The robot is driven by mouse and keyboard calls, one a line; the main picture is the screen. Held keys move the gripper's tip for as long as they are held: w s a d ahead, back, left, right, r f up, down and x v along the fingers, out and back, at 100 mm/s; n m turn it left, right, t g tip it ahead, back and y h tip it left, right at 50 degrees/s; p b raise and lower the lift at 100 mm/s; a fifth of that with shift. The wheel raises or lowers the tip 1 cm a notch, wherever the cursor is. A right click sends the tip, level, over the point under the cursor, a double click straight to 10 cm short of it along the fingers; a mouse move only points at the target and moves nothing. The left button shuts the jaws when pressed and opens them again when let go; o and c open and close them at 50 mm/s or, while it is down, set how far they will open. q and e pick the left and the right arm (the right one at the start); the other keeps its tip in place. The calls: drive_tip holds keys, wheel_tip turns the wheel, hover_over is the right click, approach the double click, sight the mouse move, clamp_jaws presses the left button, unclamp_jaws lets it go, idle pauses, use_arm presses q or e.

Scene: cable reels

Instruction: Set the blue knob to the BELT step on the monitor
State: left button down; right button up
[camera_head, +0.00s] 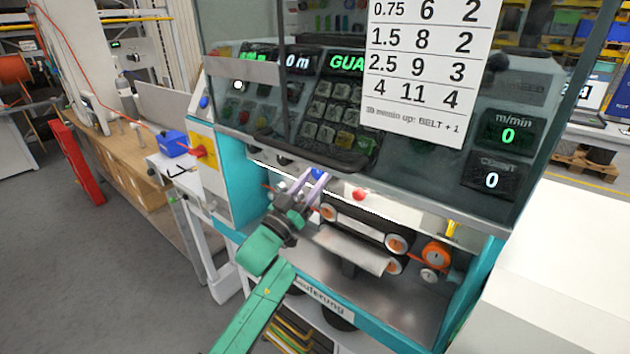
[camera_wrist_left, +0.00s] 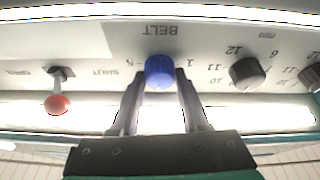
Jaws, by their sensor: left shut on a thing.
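The blue knob (camera_wrist_left: 159,71) sits on the pale panel under an upside-down BELT label in the left wrist view. Its scale shows a 1 and what looks like a 5 at either side. Its pointer is hidden. My left gripper (camera_wrist_left: 160,88) has its fingers on both sides of the knob, shut on it. In the head view the knob (camera_head: 317,173) shows between the fingertips of my left gripper (camera_head: 314,177). The monitor (camera_head: 320,62) shows "0 m" and green "GUA", the rest covered by a white sheet (camera_head: 420,65). My right gripper is not in view.
A red-balled lever (camera_wrist_left: 57,103) with a SHUT label is beside the knob, and black knobs (camera_wrist_left: 247,74) are on the other side. The sheet lists number rows and a "BELT + 1" line. Displays (camera_head: 508,137) read 0. Belt rollers (camera_head: 397,243) lie below.

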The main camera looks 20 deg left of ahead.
use_arm(q)
drive_tip(key=m+g+h, duration=0.1)
drive_tip(key=m, duration=0.2)
drive_tip(key=m+h+b, duration=0.1)
drive_tip(key=m+h, duration=0.1)
drive_tip(key=m, duration=0.1)
drive_tip(key=shift+a+g, duration=0.1)
drive_tip(key=shift+g, duration=0.3)
drive_tip(key=m+g, duration=0.1)
drive_tip(key=m, duration=0.2)
drive_tip(key=m+h, duration=0.1)
drive_tip(key=m, duration=0.1)
drive_tip(key=shift+a+m+g+h+b, duration=0.1)
drive_tip(key=shift+m+g+h+b, duration=0.2)
drive_tip(key=shift+m+g+b, duration=0.1)
drive_tip(key=shift+r, duration=0.1)
drive_tip(key=shift+c, duration=1.9)
unclamp_jaws()
